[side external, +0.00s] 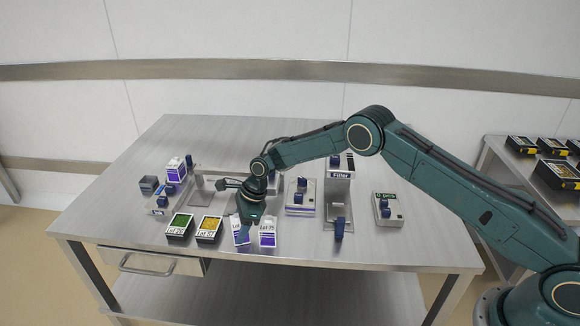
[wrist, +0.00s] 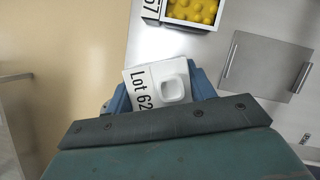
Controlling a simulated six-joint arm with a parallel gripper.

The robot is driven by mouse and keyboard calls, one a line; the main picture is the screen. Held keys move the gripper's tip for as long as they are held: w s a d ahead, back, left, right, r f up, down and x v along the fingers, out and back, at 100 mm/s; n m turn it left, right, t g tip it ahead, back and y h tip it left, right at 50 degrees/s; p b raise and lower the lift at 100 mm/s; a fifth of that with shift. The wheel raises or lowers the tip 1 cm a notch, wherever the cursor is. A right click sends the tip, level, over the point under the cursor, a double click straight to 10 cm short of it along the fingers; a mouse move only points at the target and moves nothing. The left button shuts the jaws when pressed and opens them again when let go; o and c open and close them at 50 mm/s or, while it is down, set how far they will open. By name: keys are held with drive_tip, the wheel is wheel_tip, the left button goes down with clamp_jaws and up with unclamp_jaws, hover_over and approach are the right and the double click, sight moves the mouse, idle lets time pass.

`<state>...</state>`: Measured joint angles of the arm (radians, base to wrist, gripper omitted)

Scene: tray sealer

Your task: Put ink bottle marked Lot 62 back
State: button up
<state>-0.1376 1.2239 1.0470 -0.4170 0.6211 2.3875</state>
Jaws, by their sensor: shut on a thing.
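The white ink bottle marked Lot 62 (wrist: 141,90) is between the blue fingers of my gripper (wrist: 163,88) in the wrist view; its label and square cap face the camera. In the side external view my gripper (side external: 245,216) points down over the front of the table, shut on this white and purple bottle (side external: 240,238). Whether its base touches the table top cannot be told. A similar bottle (side external: 267,238), its label seeming to read Lot 71 or 77, stands close beside it on the right.
Left of my gripper are a black tray with yellow contents (side external: 209,230) and one with green contents (side external: 180,226). Another purple-and-white bottle (side external: 175,169) stands at the left. The Filler station (side external: 339,198) and a U-pos block (side external: 388,209) stand to the right, with bare table between.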

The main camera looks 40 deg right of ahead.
drive_tip(key=shift+f, duration=0.1)
drive_tip(key=o, duration=1.1)
drive_tip(key=v, duration=1.2)
drive_tip(key=shift+s+d+r, duration=0.1)
drive_tip(key=shift+r, duration=0.1)
